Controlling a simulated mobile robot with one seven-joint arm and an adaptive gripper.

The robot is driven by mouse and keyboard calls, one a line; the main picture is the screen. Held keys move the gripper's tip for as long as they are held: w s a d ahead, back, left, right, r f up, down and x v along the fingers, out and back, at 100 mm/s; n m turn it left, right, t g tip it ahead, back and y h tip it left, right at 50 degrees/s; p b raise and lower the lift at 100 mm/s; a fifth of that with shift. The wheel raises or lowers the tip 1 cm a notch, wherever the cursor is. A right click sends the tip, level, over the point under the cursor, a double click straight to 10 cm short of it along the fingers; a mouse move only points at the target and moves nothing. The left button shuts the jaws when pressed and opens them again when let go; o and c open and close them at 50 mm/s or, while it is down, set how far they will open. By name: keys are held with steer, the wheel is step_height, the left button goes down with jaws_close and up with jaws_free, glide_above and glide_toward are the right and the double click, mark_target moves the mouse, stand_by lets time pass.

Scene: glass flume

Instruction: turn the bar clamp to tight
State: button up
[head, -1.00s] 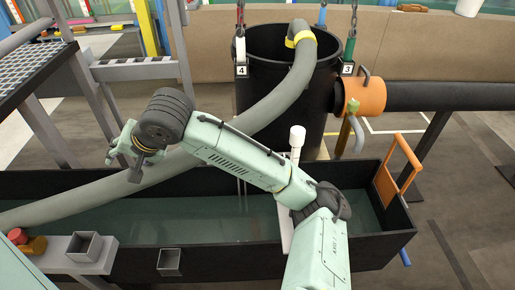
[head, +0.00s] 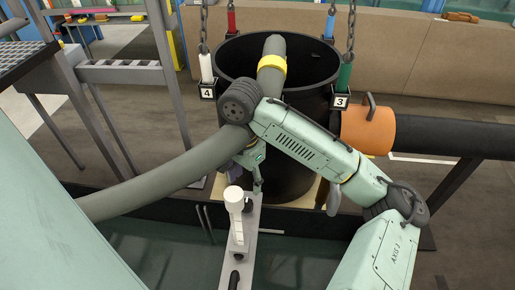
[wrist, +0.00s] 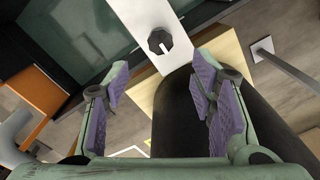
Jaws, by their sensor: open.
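A dark lobed knob (wrist: 160,41), which looks like the bar clamp's handle, sits on a pale flat bar (wrist: 141,17) near the bar's end in the wrist view. My gripper (wrist: 163,85) is open and empty, its purple-padded fingers spread wide. The knob appears between and beyond the fingertips, apart from them. In the head view my gripper (head: 257,182) hangs over the barrel end of the bar (head: 247,245); the fingers are small there and I cannot make out the knob. I cannot tell the knob's tightness.
A white upright fitting (head: 236,205) stands on the bar. A black barrel (head: 290,170) on a wooden base, a thick grey hose (head: 160,180) and chains surround my arm. An orange pipe collar (head: 368,130) is at right. Below the bar is the water-filled tank (head: 180,260).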

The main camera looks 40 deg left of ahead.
mark_target(246, 203)
step_height(246, 203, down, 10)
steer(key=shift+s+f+p, duration=0.1)
steer(key=shift+f+p, duration=0.1)
steer(key=shift+p, duration=0.1)
steer(key=c, duration=1.1)
steer(key=shift+c, duration=0.2)
